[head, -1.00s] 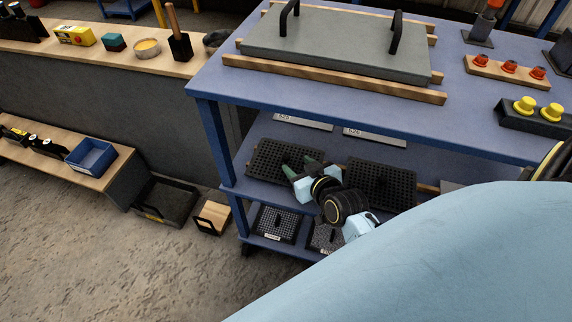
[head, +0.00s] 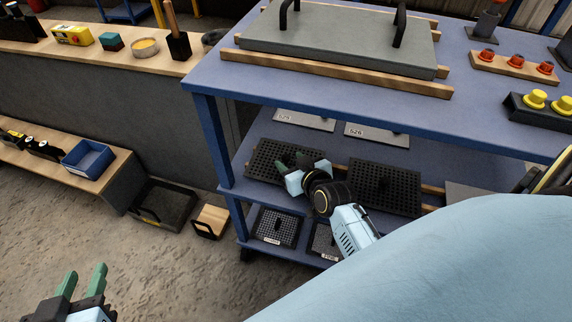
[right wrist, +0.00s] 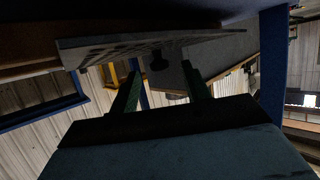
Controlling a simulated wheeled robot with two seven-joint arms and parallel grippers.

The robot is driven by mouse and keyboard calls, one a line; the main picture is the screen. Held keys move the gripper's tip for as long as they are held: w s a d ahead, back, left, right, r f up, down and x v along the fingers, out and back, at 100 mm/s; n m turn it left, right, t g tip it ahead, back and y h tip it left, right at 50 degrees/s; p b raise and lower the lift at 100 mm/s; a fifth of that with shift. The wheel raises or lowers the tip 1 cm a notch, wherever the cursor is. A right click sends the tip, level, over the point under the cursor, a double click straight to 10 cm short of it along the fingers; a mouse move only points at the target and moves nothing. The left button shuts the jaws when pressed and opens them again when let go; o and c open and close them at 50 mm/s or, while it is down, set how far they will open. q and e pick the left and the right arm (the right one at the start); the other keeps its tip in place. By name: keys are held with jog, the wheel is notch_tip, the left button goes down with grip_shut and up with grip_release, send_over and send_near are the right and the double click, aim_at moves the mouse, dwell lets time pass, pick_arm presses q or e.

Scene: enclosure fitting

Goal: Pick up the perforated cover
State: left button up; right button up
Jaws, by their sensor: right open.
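Dark perforated covers lie on the blue bench's middle shelf: a left one (head: 268,160) and a right one (head: 385,188). Smaller grey perforated covers with dark knobs lie on the bottom shelf, a left one (head: 275,227) and a partly hidden one (head: 322,238). My right gripper (head: 290,162) is open, at the right part of the left middle-shelf cover, hiding some of it. In the right wrist view a perforated plate (right wrist: 110,48) with a dark knob (right wrist: 157,61) lies beyond the open fingers (right wrist: 160,85), nothing between them. My left gripper (head: 84,276) is open and empty at lower left.
The blue bench top (head: 330,95) overhangs the shelves, with a grey handled panel (head: 340,35) on wooden strips. Grey labelled plates (head: 377,135) lie behind the covers. A low wooden bench with a blue bin (head: 88,158) stands left.

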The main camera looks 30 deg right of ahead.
jog(key=shift+b+x, duration=0.4)
jog(key=shift+x, duration=0.5)
jog(key=shift+w+f, duration=0.1)
jog(key=shift+w, duration=0.05)
pick_arm(q)
jog(key=r+t, duration=0.1)
jog(key=w+d+r+t+h, duration=0.1)
jog(key=r, duration=0.1)
jog(key=r+t, duration=0.1)
jog(key=shift+w+d+r, duration=0.2)
jog(key=shift+w+r, duration=0.05)
jog(key=shift+r, duration=0.1)
pick_arm(e)
grip_shut()
